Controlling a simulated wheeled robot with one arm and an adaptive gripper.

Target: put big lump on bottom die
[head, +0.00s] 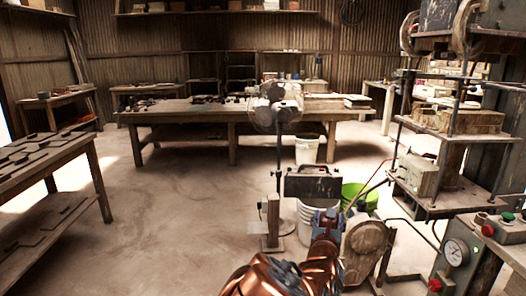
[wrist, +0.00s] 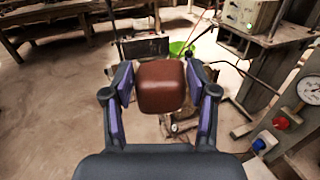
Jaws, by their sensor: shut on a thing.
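The big lump (wrist: 161,86) is a reddish-brown rounded block. My gripper (wrist: 161,78) is shut on it, with one finger pad against each side in the wrist view. In the head view my gripper (head: 326,238) is low, right of centre, left of the press; the lump is hard to make out there. The press (head: 450,195) stands at the right.
A pressure gauge (head: 455,252) and buttons are on the press's front right. A round tan machine part (head: 366,243), a green bucket (head: 358,195) and a fan on a stand (head: 277,108) are near my gripper. Tables stand left and behind. The floor at centre left is clear.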

